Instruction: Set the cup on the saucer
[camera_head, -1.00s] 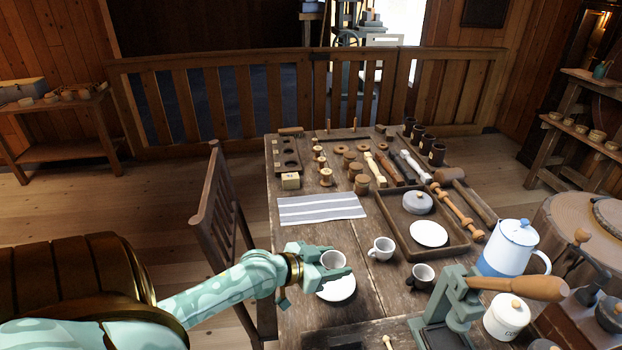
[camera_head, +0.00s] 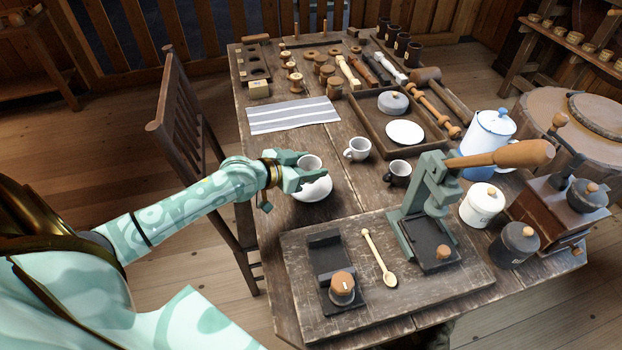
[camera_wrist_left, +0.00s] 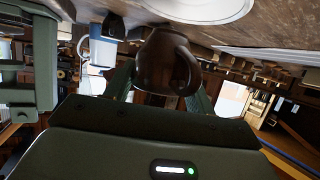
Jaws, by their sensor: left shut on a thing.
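The cup is upright, over the far part of the white saucer (camera_head: 316,191) near the table's left edge. I cannot tell whether its base touches the saucer. The saucer (camera_wrist_left: 200,8) shows at the top edge there. My right gripper is not in view.
A second white cup (camera_head: 357,149) and a dark cup (camera_head: 398,173) stand right of the saucer. Beyond are a striped cloth (camera_head: 292,115) and a wooden tray (camera_head: 432,140). A board (camera_head: 290,250) with a green press (camera_head: 432,190) lies nearer. A chair (camera_head: 185,130) stands at the left.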

